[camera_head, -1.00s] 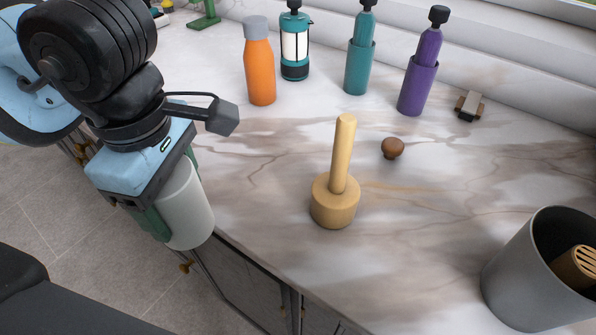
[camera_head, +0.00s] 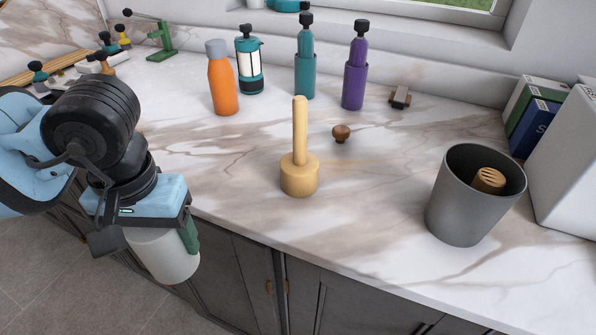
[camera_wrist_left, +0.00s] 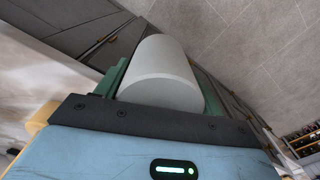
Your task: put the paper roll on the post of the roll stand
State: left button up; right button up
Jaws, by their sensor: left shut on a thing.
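The paper roll (camera_head: 162,258) is a white cylinder held in my left gripper (camera_head: 170,236), in front of the counter's edge and over the floor side. It also shows in the left wrist view (camera_wrist_left: 160,75) between the green fingers, which are shut on it. The roll stand (camera_head: 299,174) is light wood with a round base and an upright post (camera_head: 300,130). It stands on the marble counter, right of the gripper and apart from it. The post is bare. My right gripper does not show.
A grey bin (camera_head: 462,210) with a wooden piece inside stands right of the stand. A brown knob (camera_head: 341,133) lies behind the stand. An orange bottle (camera_head: 222,80), a teal lantern (camera_head: 249,65), a teal holder (camera_head: 305,72) and a purple holder (camera_head: 354,80) stand behind. Counter around the stand is clear.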

aim_at(300, 162)
jog(key=k, duration=0.7)
jog(key=z, duration=2.25)
jog(key=k+j, duration=0.15)
jog(key=j, duration=0.2)
jog(key=k+j, duration=0.15)
jog(key=j, duration=0.2)
jog(key=k+j, duration=0.15)
jog(key=j, duration=0.2)
jog(key=k+j, duration=0.2)
jog(key=j, duration=0.15)
jog(key=k+j, duration=0.15)
jog(key=j, duration=0.2)
jog(key=k+j, duration=0.15)
jog(key=j, duration=0.2)
